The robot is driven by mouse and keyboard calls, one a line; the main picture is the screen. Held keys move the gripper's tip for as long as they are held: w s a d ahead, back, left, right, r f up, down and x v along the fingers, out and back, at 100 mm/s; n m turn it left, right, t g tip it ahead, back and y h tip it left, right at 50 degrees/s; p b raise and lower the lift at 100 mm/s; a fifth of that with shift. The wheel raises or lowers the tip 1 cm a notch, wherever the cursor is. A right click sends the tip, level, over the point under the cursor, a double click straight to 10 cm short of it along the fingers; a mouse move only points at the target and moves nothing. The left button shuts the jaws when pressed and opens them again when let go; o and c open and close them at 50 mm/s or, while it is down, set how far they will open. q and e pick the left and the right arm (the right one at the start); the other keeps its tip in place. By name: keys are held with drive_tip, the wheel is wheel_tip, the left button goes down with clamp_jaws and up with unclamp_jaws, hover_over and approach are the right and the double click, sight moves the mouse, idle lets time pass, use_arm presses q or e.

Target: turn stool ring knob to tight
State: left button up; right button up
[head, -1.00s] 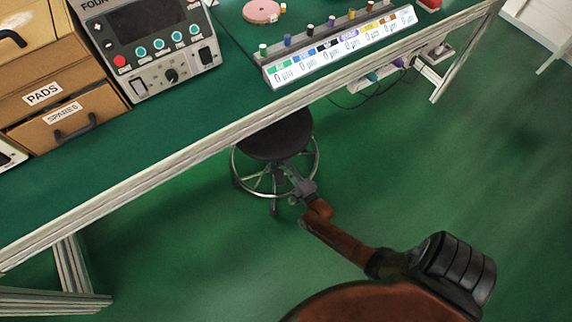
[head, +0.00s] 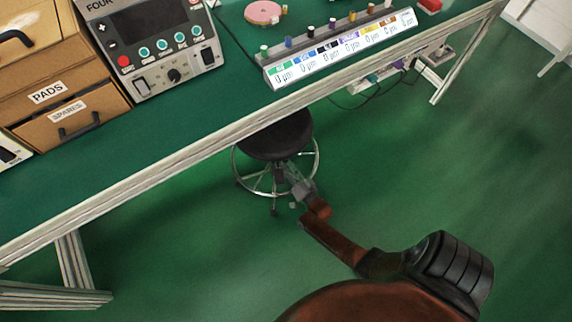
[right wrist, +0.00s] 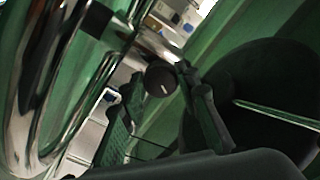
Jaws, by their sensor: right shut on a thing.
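The stool (head: 275,141) stands on the floor under the bench edge, with a round black seat and a chrome foot ring (head: 318,163) around its legs. My right gripper (head: 295,183) reaches low to the front of the stool. In the right wrist view, the dark round knob (right wrist: 162,79) with a pale line on its face sits between my right gripper's fingers (right wrist: 162,98), which are shut on it. The chrome ring curves close by on the left of that view (right wrist: 22,120). The knob is too small to make out in the head view. My left gripper is out of view.
The green bench (head: 190,128) with its pale front rail lies above and behind my right arm. It carries drawers (head: 75,112), a control box (head: 160,50) and a row of readouts (head: 340,48). The floor right of the stool is clear.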

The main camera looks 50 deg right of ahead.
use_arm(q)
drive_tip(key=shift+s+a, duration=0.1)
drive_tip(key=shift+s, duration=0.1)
use_arm(e)
drive_tip(key=shift+r+n, duration=0.1)
drive_tip(key=shift+n, duration=2.7)
drive_tip(key=o, duration=1.2)
drive_tip(key=shift+c, duration=0.2)
drive_tip(key=v, duration=1.2)
